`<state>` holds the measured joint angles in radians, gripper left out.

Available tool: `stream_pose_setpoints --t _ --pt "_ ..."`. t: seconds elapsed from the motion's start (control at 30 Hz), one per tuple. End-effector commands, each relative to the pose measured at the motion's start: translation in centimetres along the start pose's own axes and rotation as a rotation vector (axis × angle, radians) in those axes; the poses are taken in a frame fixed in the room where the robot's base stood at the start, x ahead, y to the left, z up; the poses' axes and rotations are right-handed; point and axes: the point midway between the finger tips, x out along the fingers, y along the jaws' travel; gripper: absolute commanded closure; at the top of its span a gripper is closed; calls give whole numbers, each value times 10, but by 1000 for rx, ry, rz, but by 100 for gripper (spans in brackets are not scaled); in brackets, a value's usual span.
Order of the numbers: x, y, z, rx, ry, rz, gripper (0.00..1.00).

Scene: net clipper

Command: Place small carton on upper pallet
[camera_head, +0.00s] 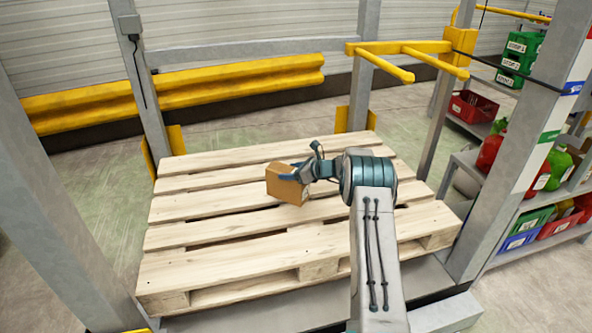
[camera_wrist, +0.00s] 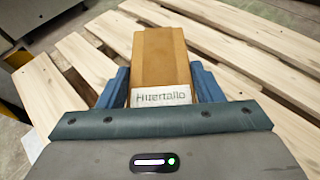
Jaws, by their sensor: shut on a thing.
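A small brown carton (camera_head: 286,184) with a white label is held in my gripper (camera_head: 294,172) over the wooden pallet (camera_head: 215,238), near its middle. In the wrist view the carton (camera_wrist: 161,60) sits between the two blue fingers of my gripper (camera_wrist: 160,88), with its label facing me. The gripper is shut on it. The pallet slats (camera_wrist: 50,95) show below and around the carton. I cannot tell whether the carton's underside touches the slats or hangs just above them.
Grey posts (camera_head: 143,90) frame the pallet. A yellow rail (camera_head: 230,85) runs behind it and a yellow bracket (camera_head: 400,48) stands at the back right. Shelves with coloured bins (camera_head: 530,225) stand at the right. The pallet holds nothing else.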

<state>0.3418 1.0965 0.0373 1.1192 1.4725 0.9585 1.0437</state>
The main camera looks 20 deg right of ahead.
Motion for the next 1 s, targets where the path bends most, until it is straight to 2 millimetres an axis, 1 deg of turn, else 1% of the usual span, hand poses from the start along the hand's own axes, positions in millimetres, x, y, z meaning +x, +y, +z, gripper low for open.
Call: stream_pose_setpoints --t 0.07,0.3,0.4,0.5,0.67,0.73,1.0 --pt "6 12 -2 -1 -5 2 100" --pt "25 51 -21 -1 -5 3 100" --pt "31 64 -27 -3 -5 2 100" --pt "35 73 -30 -3 -6 1 100" --pt "37 77 -34 -4 -6 -1 100" --pt "39 77 -38 -4 -6 0 100" --pt "52 77 -68 -4 -5 1 100"
